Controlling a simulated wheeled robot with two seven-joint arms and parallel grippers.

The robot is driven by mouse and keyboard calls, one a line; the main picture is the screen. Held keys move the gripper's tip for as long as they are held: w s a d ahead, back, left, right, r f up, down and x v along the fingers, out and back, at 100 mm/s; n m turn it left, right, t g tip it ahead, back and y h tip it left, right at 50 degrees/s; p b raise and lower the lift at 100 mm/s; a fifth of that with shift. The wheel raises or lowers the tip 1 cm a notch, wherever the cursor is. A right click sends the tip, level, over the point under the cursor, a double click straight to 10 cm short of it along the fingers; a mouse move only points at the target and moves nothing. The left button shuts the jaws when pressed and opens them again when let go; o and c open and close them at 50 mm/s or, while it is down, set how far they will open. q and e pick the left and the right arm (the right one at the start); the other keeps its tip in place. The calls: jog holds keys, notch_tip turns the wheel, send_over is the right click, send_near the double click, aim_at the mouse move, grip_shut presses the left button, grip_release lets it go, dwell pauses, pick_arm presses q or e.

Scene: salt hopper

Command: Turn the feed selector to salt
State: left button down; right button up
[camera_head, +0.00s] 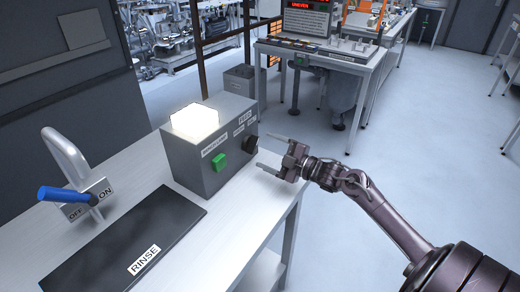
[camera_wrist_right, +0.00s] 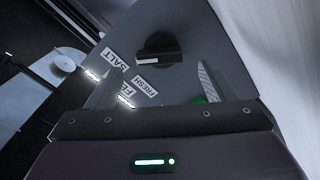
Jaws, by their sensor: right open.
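The feed selector is a black knob (camera_head: 250,144) on the front of a grey control box (camera_head: 190,166), under a FEED label (camera_head: 245,119). In the right wrist view the knob (camera_wrist_right: 158,48) has a white mark on its edge. A SALT label (camera_wrist_right: 116,61) and a FRESH label (camera_wrist_right: 146,87) lie beside it; I cannot tell which the mark points to. My right gripper (camera_head: 262,149) is open and empty, its fingers pointing at the knob from the right. In the wrist view the knob shows beyond and between the fingertips, apparently untouched. My left gripper is out of view.
A green knob (camera_head: 219,161) sits on the same box, left of the selector. A glowing white block (camera_head: 195,121) tops the box. The white bench (camera_head: 245,215) also holds a black RINSE mat (camera_head: 110,245) and a blue-handled tap (camera_head: 68,196). Open floor lies right of the bench.

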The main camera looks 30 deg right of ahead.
jog(key=shift+v, duration=1.3)
